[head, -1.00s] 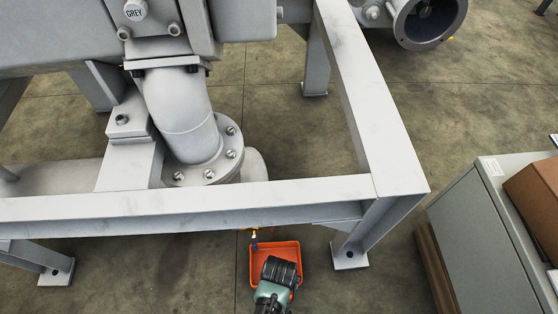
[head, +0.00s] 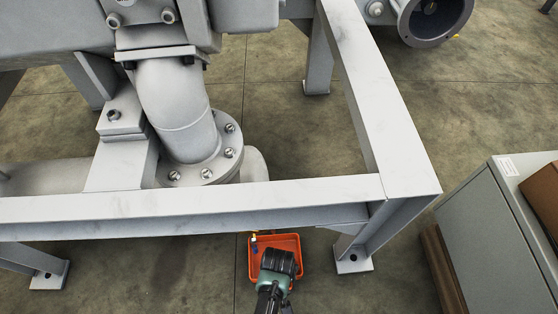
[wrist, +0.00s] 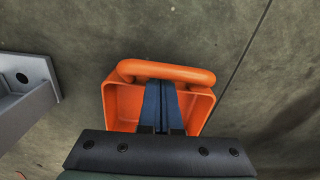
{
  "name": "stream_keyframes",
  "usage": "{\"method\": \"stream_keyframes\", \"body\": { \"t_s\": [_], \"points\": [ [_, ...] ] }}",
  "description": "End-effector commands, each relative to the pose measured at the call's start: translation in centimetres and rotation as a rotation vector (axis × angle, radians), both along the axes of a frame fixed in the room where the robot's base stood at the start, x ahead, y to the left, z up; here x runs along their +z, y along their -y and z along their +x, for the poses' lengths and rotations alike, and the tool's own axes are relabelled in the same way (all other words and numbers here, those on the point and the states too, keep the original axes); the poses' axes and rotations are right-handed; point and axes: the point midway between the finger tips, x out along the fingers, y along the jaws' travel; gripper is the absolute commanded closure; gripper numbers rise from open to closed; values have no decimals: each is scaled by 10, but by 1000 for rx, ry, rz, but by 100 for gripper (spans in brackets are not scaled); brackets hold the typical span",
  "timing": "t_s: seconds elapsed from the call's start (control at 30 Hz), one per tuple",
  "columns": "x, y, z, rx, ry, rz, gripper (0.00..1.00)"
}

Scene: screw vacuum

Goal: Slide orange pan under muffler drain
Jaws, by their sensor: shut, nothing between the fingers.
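The orange pan (head: 287,241) lies on the floor at the lower middle of the head view, just in front of the grey frame's front beam.
The front beam (head: 200,208) runs across above the pan. A frame foot (head: 353,260) stands on the floor to the pan's right; it also shows at the left of the wrist view (wrist: 25,85). A grey cabinet (head: 495,250) is at far right. Floor left of the pan is clear.

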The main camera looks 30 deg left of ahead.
Motion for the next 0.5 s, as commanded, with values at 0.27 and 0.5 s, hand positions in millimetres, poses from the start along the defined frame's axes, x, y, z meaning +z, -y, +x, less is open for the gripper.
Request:
{"method": "stream_keyframes", "body": {
  "t_s": [0.27, 0.5],
  "points": [
    [-1, -8, 9, -3, -1, 0, 100],
    [-1, -8, 9, -2, -1, 0, 100]
  ]
}}
